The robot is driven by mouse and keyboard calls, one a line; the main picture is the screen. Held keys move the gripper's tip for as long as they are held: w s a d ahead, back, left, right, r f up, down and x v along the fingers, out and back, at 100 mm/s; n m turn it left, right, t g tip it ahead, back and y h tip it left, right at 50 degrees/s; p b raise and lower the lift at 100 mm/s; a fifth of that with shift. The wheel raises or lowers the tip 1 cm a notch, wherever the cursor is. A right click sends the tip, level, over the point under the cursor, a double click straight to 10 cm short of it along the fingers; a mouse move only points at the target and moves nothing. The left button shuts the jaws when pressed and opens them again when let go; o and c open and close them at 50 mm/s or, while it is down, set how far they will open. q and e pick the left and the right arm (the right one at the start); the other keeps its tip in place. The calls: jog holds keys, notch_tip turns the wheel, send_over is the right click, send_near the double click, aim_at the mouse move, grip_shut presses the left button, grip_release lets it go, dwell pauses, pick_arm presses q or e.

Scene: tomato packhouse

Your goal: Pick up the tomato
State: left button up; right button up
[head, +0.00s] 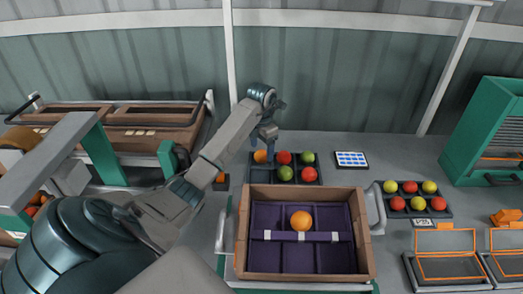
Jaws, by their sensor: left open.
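My left gripper (266,138) is open and reaches to the far tray (295,183), just above and behind an orange tomato (260,156) at its back left. I cannot tell whether the fingers touch it. The tray also holds red tomatoes (283,157) and green ones (286,173). Another orange tomato (301,220) sits in a wooden crate (243,235) with a purple divided insert, near the middle of the view. My right gripper is not in view.
A second dark tray (440,212) of red and yellow-green tomatoes stands at the right. A blue-and-white card (351,159) lies behind the crate. A green cabinet (480,135) stands at far right. Clear grey tabletop (400,155) lies between card and cabinet.

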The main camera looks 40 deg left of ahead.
pick_arm(q)
notch_tip(320, 180, down, 3)
jog(key=shift+r, duration=0.2)
jog(key=shift+c, duration=0.4)
jog(key=c, duration=0.7)
jog(key=shift+r, duration=0.1)
jog(key=shift+c, duration=0.2)
